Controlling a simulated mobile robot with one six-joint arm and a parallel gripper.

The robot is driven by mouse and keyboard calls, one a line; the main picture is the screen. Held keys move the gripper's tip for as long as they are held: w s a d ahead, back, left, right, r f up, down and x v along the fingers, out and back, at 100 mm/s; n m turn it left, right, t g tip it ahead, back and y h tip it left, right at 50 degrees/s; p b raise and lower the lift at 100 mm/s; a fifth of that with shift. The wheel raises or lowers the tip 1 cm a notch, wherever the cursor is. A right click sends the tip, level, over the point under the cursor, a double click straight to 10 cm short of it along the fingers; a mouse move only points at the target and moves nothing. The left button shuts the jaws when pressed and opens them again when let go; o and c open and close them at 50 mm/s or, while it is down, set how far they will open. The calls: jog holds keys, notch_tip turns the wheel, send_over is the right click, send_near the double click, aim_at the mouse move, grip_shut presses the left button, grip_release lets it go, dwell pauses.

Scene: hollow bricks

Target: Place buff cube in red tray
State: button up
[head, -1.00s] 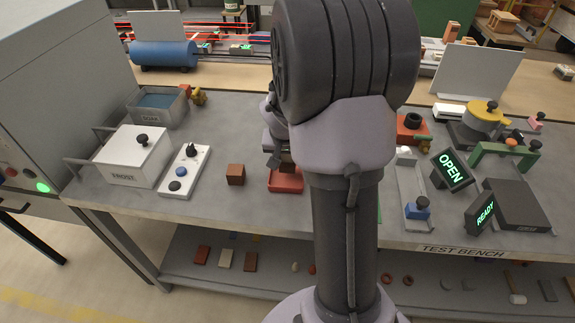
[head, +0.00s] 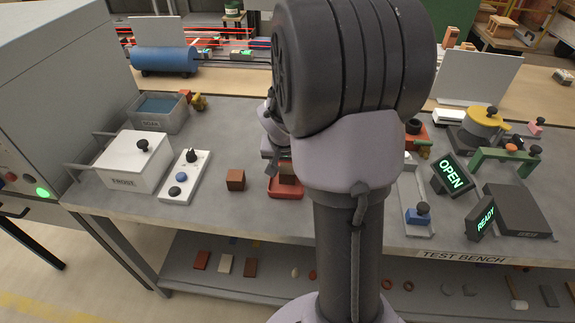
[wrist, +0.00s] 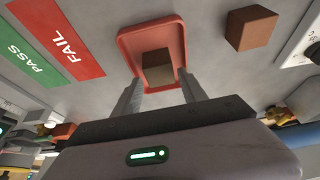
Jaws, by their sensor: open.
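The red tray (head: 284,194) lies on the grey bench, left of my arm's column in the head view, and shows in the wrist view (wrist: 174,35). A dull brown cube (wrist: 156,64), probably the buff cube, sits inside the tray; the head view shows part of it (head: 287,174). My gripper (wrist: 158,80) is open, its two fingers apart at the near side of this cube, with a gap between them.
A redder brown cube (head: 236,179) stands on the bench left of the tray. A white switch panel (head: 184,176) and white box (head: 133,160) stand farther left. The wrist view shows green PASS (wrist: 30,60) and red FAIL (wrist: 62,38) patches beside the tray.

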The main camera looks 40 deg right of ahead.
jog(key=p+v, duration=0.2)
jog(key=v, duration=0.6)
jog(key=s+a+r+n+t+y, duration=0.1)
jog(key=s+a+r, duration=0.25)
jog(key=a, duration=0.45)
jog(key=s+a+r+n+t+y, duration=0.1)
jog(key=s+a+r, duration=0.1)
jog(key=a+r, duration=0.4)
jog(key=s+a+r+n+y, duration=0.1)
jog(key=s+a+n+y, duration=0.2)
jog(key=s+a, duration=0.6)
jog(key=a, duration=0.4)
jog(key=shift+a+r+t, duration=0.15)
jog(key=shift+r+t, duration=0.1)
jog(key=shift+t, duration=0.15)
